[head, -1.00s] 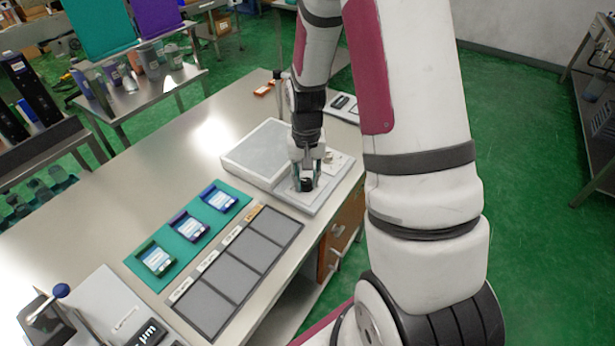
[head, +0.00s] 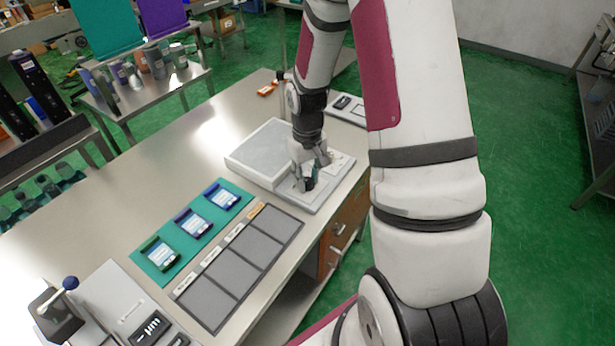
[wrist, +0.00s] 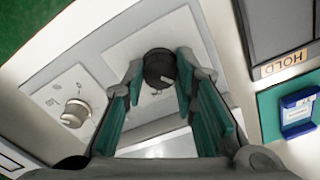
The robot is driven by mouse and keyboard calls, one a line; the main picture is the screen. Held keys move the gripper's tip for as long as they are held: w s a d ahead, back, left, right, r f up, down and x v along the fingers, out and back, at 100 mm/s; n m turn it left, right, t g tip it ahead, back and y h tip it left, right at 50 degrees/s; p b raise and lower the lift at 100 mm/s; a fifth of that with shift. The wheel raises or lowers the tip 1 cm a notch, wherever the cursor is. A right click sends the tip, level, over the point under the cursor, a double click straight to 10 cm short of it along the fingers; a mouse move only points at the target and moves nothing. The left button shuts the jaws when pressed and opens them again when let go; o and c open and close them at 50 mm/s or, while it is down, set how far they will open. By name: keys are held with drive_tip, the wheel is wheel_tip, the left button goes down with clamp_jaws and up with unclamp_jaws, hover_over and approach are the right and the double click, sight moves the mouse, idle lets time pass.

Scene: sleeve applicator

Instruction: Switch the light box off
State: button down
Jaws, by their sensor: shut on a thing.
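The light box (head: 262,152) is a pale, flat box with a lower front panel on the bench, beyond the green mat. A round black knob (wrist: 159,68) with a pale mark stands on a white plate of that panel. My gripper (wrist: 157,80) points down over it, with its two teal-padded fingers closed on either side of the knob. In the head view my gripper (head: 312,172) is at the near right of the light box, and its fingers partly hide the panel. A second, light grey knob (wrist: 75,113) with printed symbols sits apart from my fingers.
A teal mat (head: 165,238) holds several labelled cases. A grey tray with compartments (head: 208,302) lies alongside; one label reads HOLD (wrist: 284,63). A device with a blue-tipped lever (head: 70,284) stands at the near left. A small dark-and-white device (head: 347,103) lies beyond the light box.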

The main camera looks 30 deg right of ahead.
drive_tip(key=c, duration=1.3)
unclamp_jaws()
wheel_tip(320, 180, up, 12)
wheel_tip(320, 180, up, 13)
drive_tip(key=t, duration=0.2)
hover_over(307, 180)
drive_tip(key=s+a, duration=0.7)
drive_tip(key=s+a+r+n+t, duration=0.1)
drive_tip(key=s+a+r+t, duration=0.2)
drive_tip(key=s, duration=0.9)
wheel_tip(307, 180, up, 2)
drive_tip(key=a, duration=0.2)
drive_tip(key=shift+a+r, duration=0.2)
drive_tip(key=shift+a, duration=0.2)
